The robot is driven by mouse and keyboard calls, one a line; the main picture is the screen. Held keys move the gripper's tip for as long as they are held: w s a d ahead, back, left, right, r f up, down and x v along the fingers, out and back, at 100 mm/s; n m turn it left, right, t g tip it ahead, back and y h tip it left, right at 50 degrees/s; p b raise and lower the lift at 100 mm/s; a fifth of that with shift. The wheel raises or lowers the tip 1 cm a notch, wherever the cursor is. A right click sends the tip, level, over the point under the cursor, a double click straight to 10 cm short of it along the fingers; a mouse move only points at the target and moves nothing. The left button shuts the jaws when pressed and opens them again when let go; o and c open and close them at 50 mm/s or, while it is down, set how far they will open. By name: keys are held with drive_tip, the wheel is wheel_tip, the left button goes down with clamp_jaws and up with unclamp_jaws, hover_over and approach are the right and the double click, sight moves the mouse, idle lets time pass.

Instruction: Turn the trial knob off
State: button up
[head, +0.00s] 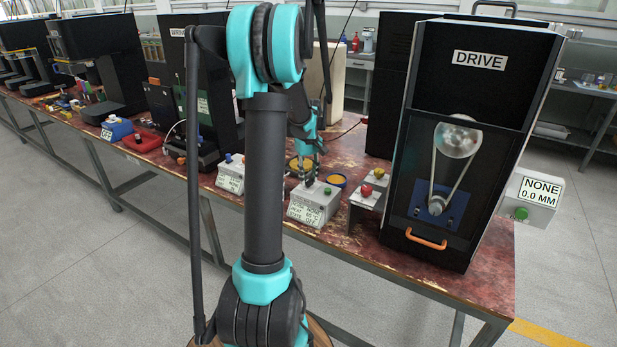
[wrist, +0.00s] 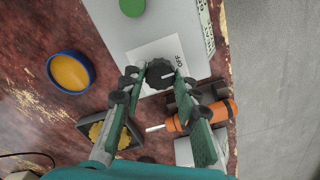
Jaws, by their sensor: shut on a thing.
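A grey control box (head: 314,204) stands near the table's front edge, with a green button on top and a small printed panel on its front whose last line appears to read OFF. In the wrist view, a black round knob (wrist: 160,74) with a white pointer line sits on a white label on the box top (wrist: 185,25). The word OFF is printed on the label beside the knob, and the pointer is on that side. My gripper (head: 307,178) reaches down onto the box. In the wrist view, its fingertips (wrist: 159,78) are closed around the knob from both sides.
An orange-handled screwdriver (wrist: 202,115) lies close to the right finger. A blue-rimmed yellow dish (wrist: 70,71) and a dark tray (wrist: 110,132) lie left. The DRIVE machine (head: 470,120) and a stand with a red button (head: 368,190) are to the box's right.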

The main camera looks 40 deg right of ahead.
sight(308, 179)
drive_tip(key=o, duration=1.1)
drive_tip(key=shift+o, duration=0.2)
wheel_tip(308, 179, up, 12)
